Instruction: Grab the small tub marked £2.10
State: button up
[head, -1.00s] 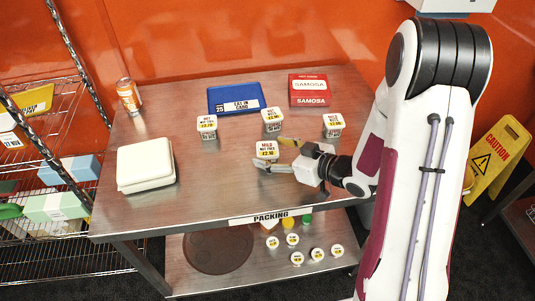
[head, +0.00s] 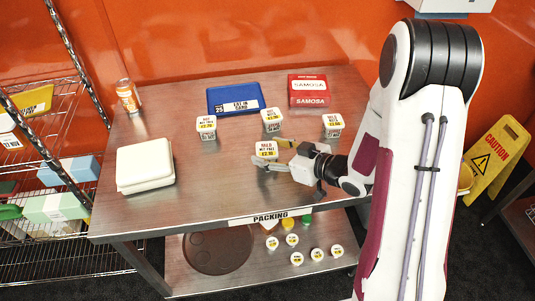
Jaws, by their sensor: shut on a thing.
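A small white tub (head: 266,148) with a yellow price band stands at the front middle of the steel packing table (head: 220,195). The price print on it is too small to read surely. My gripper (head: 267,154) comes from the right and is shut on this tub, one finger at its far side and one at its near side. Similar tubs stand apart behind it: one at the left (head: 206,126), one in the middle (head: 271,119) and one at the right (head: 333,125). Their prices are also hard to read.
A white clamshell box (head: 146,164) sits at the left. Several small round pots lie on the shelf below. The table's left front is clear.

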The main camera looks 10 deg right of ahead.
aim_at(271, 151)
jog(key=shift+r, duration=0.2)
jog(key=shift+r, duration=4.8)
